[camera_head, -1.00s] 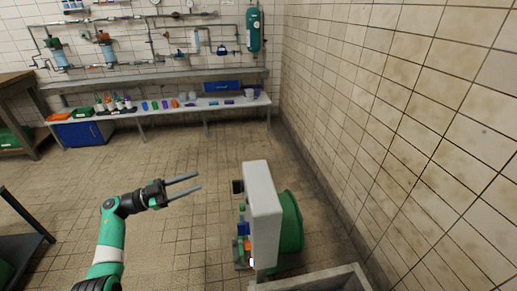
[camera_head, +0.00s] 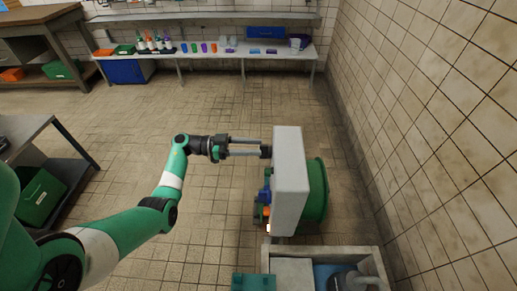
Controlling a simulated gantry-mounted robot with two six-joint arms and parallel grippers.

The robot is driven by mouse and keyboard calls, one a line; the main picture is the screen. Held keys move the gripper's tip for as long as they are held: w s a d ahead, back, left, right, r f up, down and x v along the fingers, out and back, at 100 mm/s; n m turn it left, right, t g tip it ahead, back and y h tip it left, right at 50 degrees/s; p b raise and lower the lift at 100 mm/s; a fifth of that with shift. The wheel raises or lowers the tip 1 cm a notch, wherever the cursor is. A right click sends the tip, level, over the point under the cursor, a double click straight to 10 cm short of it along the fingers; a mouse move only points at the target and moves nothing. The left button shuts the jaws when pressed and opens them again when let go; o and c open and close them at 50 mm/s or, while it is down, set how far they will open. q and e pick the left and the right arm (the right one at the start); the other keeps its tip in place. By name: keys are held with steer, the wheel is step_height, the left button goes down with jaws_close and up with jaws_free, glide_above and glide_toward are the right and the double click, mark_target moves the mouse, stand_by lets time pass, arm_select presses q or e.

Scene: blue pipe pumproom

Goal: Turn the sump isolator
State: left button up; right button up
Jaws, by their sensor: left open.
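A pale grey upright box (camera_head: 291,180) stands right of centre, with a green drum (camera_head: 316,190) behind it. A small black part (camera_head: 266,152) sticks out from its left face near the top; it may be the sump isolator, but its detail is too small to tell. My left gripper (camera_head: 258,147) is open, its two fingers pointing right, with the tips at the black part. I cannot tell whether the fingers are around it or touching it. Blue and orange parts (camera_head: 264,196) sit lower on the same face. My right gripper is not in view.
An open-topped concrete basin (camera_head: 325,254) lies in front of the box, with a grey pipe in it. A tiled wall (camera_head: 430,120) closes off the right. A long bench (camera_head: 215,53) with cups and bottles stands at the back. The floor between is clear.

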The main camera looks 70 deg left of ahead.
arm_select(q)
steer(key=shift+x, duration=0.9)
steer(key=shift+a, duration=0.1)
jaws_close()
